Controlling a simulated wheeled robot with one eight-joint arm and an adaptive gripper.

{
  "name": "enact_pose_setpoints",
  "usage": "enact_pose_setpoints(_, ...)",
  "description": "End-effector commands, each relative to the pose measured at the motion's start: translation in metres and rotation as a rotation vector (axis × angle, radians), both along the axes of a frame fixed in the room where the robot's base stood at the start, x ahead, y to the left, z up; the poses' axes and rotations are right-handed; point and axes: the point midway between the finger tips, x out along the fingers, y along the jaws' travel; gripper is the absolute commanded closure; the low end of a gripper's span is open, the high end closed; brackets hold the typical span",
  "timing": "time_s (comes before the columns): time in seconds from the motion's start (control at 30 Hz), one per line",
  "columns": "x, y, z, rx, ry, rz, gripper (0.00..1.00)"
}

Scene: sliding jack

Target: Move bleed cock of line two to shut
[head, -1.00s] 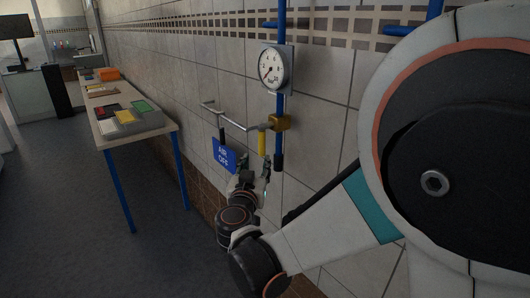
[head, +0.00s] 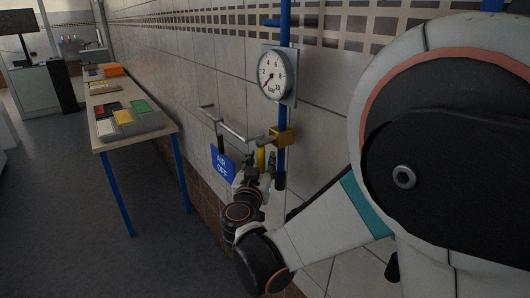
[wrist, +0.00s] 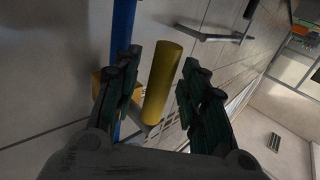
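The bleed cock has a yellow lever (head: 261,158) hanging down from a brass-coloured body (head: 283,137) on the blue pipe at the wall. In the wrist view the yellow lever (wrist: 162,84) stands between the two dark fingers of my gripper (wrist: 155,85). Gaps show on both sides of the lever, so the fingers are open around it. In the head view my gripper (head: 252,176) is at the lever's lower part, and my wrist partly hides it. A blue "AIR OFF" sign (head: 222,164) hangs just left of the lever.
A round pressure gauge (head: 273,75) is mounted above the cock. A table (head: 166,129) with coloured trays stands along the wall at left. The floor (head: 75,200) left of the table is clear.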

Motion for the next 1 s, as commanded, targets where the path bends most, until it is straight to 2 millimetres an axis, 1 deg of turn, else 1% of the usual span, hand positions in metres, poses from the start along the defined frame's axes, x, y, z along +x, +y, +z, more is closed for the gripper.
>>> enact_pose_setpoints(0.3, 0.0, 0.0011, -0.0002, 0.0, 0.0, 0.001, 0.61)
enact_pose_setpoints(0.33, 0.0001, 0.001, -0.0002, 0.0, 0.0, 0.001, 0.63)
enact_pose_setpoints(0.37, 0.0001, 0.001, -0.0002, 0.0, 0.0, 0.001, 0.7)
enact_pose_setpoints(0.4, 0.0001, 0.001, -0.0002, 0.0, 0.0, 0.001, 0.79)
enact_pose_setpoints(0.5, 0.0001, 0.001, -0.0002, 0.0, 0.0, 0.001, 1.0)
enact_pose_setpoints(0.77, -0.0002, 0.0007, 0.0003, -0.004, 0.005, 0.001, 1.0)
enact_pose_setpoints(1.0, -0.0042, -0.0019, 0.0026, -0.042, 0.065, 0.001, 1.0)
